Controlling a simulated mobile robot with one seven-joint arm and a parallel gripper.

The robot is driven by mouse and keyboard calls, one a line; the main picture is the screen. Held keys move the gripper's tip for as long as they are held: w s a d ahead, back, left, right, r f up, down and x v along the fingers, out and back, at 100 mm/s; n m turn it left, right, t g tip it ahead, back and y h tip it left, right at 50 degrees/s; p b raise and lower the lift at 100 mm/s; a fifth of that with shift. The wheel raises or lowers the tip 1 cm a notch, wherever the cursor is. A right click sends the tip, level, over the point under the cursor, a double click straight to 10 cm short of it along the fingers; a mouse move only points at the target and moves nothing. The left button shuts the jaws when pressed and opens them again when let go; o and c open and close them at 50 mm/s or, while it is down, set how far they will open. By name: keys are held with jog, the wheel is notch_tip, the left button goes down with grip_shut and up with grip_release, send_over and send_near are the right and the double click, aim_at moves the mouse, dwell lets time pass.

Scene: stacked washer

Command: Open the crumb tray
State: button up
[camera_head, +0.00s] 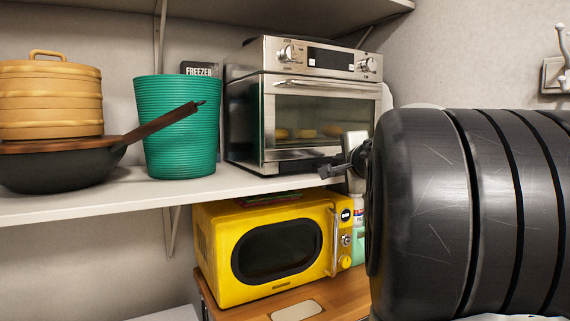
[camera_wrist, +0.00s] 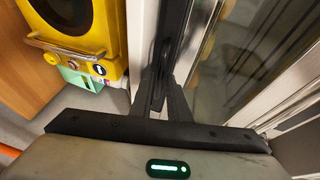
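The stainless steel toaster oven (camera_head: 320,72) stands on the white shelf. A dark strip (camera_head: 290,168) along the bottom of its front looks like the crumb tray. It seems pushed in, but my gripper hides its right end. My gripper (camera_head: 328,172) is at the lower right of the oven front, by the end of this strip. In the wrist view my dark fingers (camera_wrist: 160,88) point along the oven front, with a dark strip (camera_wrist: 172,35) running up from between their tips. The tips are close together, and I cannot tell whether they grip the strip.
A yellow microwave (camera_head: 275,250) stands below the shelf (camera_head: 120,197), under my gripper. A green ribbed bin (camera_head: 180,135), a dark pan (camera_head: 60,170) and stacked tan baskets (camera_head: 50,100) are left of the oven. My black arm fills the right side.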

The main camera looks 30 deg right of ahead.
jog(key=shift+w+d, duration=0.1)
jog(key=shift+w, duration=0.2)
grip_shut()
dwell(1.4)
